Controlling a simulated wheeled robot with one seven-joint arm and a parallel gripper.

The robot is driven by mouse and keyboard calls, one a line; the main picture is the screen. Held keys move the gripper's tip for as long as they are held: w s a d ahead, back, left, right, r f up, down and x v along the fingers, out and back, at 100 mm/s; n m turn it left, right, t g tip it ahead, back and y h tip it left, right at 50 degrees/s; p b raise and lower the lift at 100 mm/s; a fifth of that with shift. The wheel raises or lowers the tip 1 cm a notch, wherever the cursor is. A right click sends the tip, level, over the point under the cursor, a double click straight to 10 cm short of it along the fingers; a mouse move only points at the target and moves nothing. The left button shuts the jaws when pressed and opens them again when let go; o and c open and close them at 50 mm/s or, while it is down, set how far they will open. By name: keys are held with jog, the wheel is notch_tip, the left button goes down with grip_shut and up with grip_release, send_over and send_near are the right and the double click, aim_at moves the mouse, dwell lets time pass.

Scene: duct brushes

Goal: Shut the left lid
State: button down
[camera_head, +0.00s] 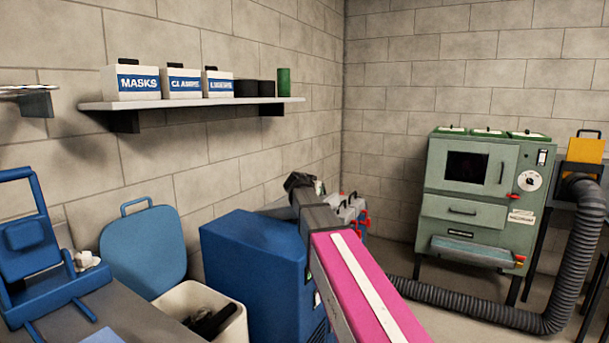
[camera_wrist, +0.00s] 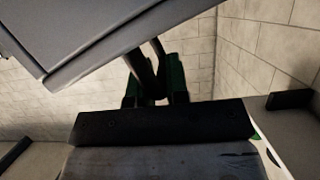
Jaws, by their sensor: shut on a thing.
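My gripper (camera_wrist: 157,92) shows its green fingers in the wrist view, shut on a dark bar (camera_wrist: 158,62) at a grey panel (camera_wrist: 95,35). I cannot tell whether this panel is the left lid. In the head view my arm reaches from the bottom towards the wall, and its dark end hides the grasp. A blue lid (camera_head: 145,245) with a loop handle stands raised behind an open cream bin (camera_head: 228,328) at the left. Dark things lie inside the bin.
A blue cabinet (camera_head: 250,268) stands right of the bin. A shelf (camera_head: 190,103) with labelled boxes hangs above. A grey case (camera_head: 350,208) with red latches is beyond my arm. A green machine (camera_head: 475,190) and a ribbed hose (camera_head: 578,270) are at the right.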

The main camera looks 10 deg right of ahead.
jog(key=shift+m+t+y, duration=0.5)
jog(key=shift+m, duration=0.4)
jog(key=f, duration=0.1)
jog(key=s+d+f, duration=0.1)
jog(key=f, duration=0.1)
jog(key=d+f, duration=0.1)
jog(key=f, duration=0.1)
jog(key=shift+s, duration=0.4)
jog(key=shift+s+d+f+m+y, duration=0.15)
jog(key=shift+f+m+y, duration=0.25)
jog(key=shift+f, duration=0.3)
jog(key=c, duration=1.2)
grip_release()
jog(key=shift+o, duration=0.2)
jog(key=v, duration=1)
jog(key=shift+s+a, duration=0.25)
jog(key=shift+s, duration=0.05)
